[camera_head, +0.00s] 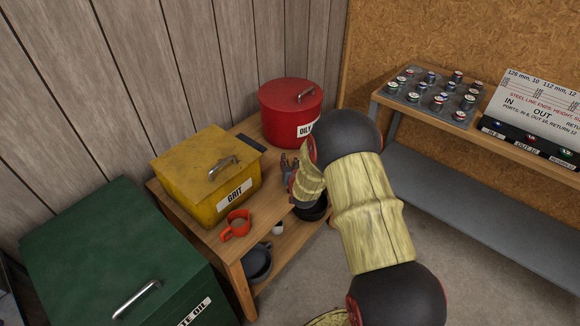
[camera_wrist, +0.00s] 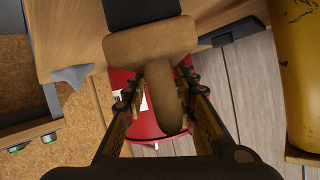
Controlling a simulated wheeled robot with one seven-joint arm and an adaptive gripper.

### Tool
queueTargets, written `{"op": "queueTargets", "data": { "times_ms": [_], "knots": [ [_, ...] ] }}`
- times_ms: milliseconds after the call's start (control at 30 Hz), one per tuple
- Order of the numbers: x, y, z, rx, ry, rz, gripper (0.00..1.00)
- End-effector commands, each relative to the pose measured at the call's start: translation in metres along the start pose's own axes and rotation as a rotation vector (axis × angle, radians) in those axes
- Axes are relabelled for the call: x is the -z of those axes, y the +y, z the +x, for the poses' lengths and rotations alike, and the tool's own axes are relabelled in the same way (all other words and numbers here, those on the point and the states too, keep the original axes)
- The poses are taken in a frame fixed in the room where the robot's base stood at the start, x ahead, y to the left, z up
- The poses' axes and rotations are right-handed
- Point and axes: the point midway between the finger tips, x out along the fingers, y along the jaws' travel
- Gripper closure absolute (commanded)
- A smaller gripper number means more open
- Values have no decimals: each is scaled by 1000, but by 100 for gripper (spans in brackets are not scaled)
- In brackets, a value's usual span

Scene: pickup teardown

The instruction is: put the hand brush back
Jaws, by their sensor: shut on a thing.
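The hand brush (camera_wrist: 148,45) shows in the wrist view as a brown wooden head with a rounded handle. A black part at the top of the view may be its bristles. My gripper (camera_wrist: 163,100) is shut on the handle, with a finger on either side. My arm hides the brush there. Whether the brush touches the bench cannot be told.
An orange mug (camera_head: 236,226) stands at the bench's front edge. Dark pans (camera_head: 257,262) sit on the lower shelf. A flat dark strip (camera_head: 251,143) lies behind the grit box. A green chest (camera_head: 120,255) stands left; a shelf with cans (camera_head: 430,95) stands right.

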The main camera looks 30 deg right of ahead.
Motion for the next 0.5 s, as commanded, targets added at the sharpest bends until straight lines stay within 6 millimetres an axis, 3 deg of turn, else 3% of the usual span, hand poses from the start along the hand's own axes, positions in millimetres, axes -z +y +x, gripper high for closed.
{"op": "queueTargets", "data": {
  "times_ms": [67,433,467,500],
  "knots": [
    [-10,2,5,1,1,0,100],
    [-12,2,5,1,2,0,100],
    [-12,2,5,1,1,0,71],
    [-11,2,5,1,1,0,69]
  ]
}}
